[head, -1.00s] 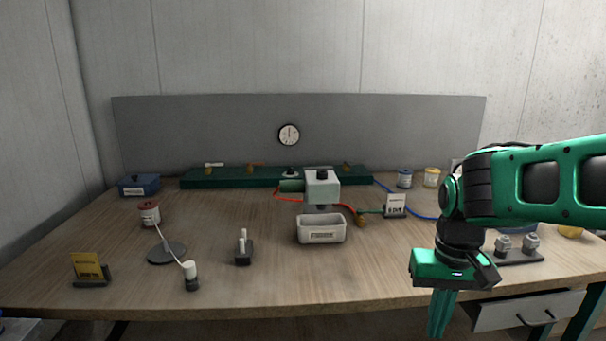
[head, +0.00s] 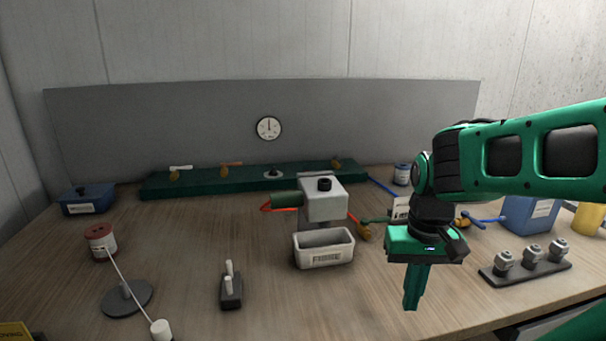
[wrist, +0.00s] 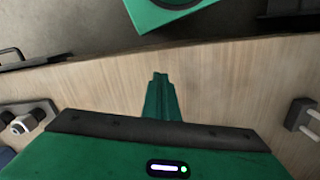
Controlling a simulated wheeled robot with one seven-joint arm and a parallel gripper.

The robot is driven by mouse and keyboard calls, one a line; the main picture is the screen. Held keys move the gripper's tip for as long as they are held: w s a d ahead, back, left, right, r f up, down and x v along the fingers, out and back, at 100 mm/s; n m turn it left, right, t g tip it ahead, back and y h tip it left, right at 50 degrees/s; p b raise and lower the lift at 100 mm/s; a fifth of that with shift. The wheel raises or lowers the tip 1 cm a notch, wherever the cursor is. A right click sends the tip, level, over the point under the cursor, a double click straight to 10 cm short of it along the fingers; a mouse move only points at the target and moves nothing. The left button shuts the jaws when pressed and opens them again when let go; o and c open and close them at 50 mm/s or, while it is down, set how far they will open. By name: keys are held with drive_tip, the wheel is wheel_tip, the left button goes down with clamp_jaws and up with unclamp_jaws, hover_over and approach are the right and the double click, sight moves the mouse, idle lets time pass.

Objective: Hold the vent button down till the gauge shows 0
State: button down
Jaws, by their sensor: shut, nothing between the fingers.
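The round white gauge (head: 269,128) hangs on the grey back panel; its dark needle looks near upright, but its numbers are too small to read. Below it, a dark round button on a pale base (head: 273,172) sits on the long green manifold (head: 210,183); it looks like the vent button, though no label is readable. My gripper (head: 412,306) is shut and empty, pointing down over the front right of the table, well in front and to the right of the button. Its closed fingers also show in the wrist view (wrist: 158,78) above the wooden tabletop.
A white machine (head: 324,203) with a black top knob and a tray (head: 324,252) stands between my gripper and the manifold. Levers (head: 231,164) flank the button.

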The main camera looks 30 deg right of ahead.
drive_tip(key=shift+s+d+r, duration=0.1)
drive_tip(key=shift+s+r, duration=0.15)
drive_tip(key=w+d+r+n+t+h, duration=0.1)
drive_tip(key=w+d+r+n, duration=0.3)
drive_tip(key=w, duration=0.8)
drive_tip(key=w+d+r+n+t, duration=0.25)
drive_tip(key=w+n, duration=0.25)
drive_tip(key=w, duration=0.6)
drive_tip(key=w+d+r+n+t+h, duration=0.1)
drive_tip(key=w+d+r+n, duration=0.35)
drive_tip(key=w, duration=0.75)
drive_tip(key=w+d+n+t, duration=0.2)
drive_tip(key=w+n, duration=0.7)
drive_tip(key=w, duration=0.8)
drive_tip(key=w+d+f+n+t, duration=0.1)
drive_tip(key=w+n, duration=0.8)
drive_tip(key=w, duration=0.9)
drive_tip(key=shift+w+d+f+t, duration=0.3)
drive_tip(key=shift+d+t, duration=0.3)
drive_tip(key=shift+t, duration=0.25)
drive_tip(key=shift+f, duration=4.4)
drive_tip(key=shift+s+f, duration=0.1)
drive_tip(key=shift+f, duration=0.3)
